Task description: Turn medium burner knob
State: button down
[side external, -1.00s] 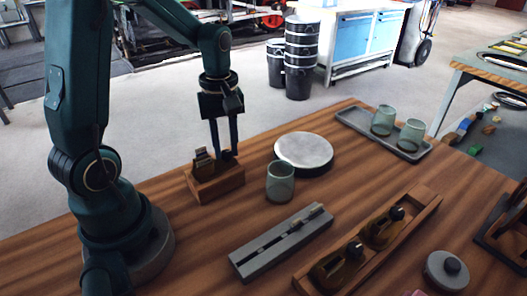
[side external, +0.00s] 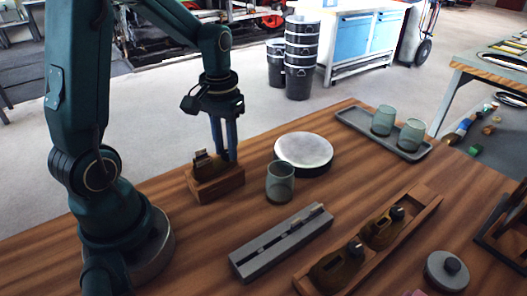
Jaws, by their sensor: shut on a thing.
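A small wooden block (side external: 222,188) stands on the table near my arm's base. It carries a brass-coloured upright piece (side external: 203,160) on its left part. My gripper (side external: 224,157) points straight down at the right part of the block. Its two fingers are shut on a small dark knob there, mostly hidden between the fingertips. No label shows which burner the knob belongs to. A round dark plate with a pale top (side external: 304,149) lies just right of the block, apart from the gripper.
A green glass cup (side external: 280,184) stands close to the block's right. A grey slotted bar (side external: 283,243) and a wooden tray (side external: 427,212) holding two brown pots lie in front. A grey tray (side external: 361,122) with two glasses is at the back. A lidded round dish (side external: 446,271) is front right.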

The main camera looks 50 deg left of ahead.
aim_at(226, 152)
jog(key=m, duration=0.7)
dwell(0.6)
jog(key=c, duration=0.9)
grip_release()
jog(key=shift+r, duration=0.1)
notch_tip(226, 152, up, 4)
jog(key=shift+f, duration=0.1)
jog(key=shift+r, duration=0.55)
jog(key=shift+d, duration=0.1)
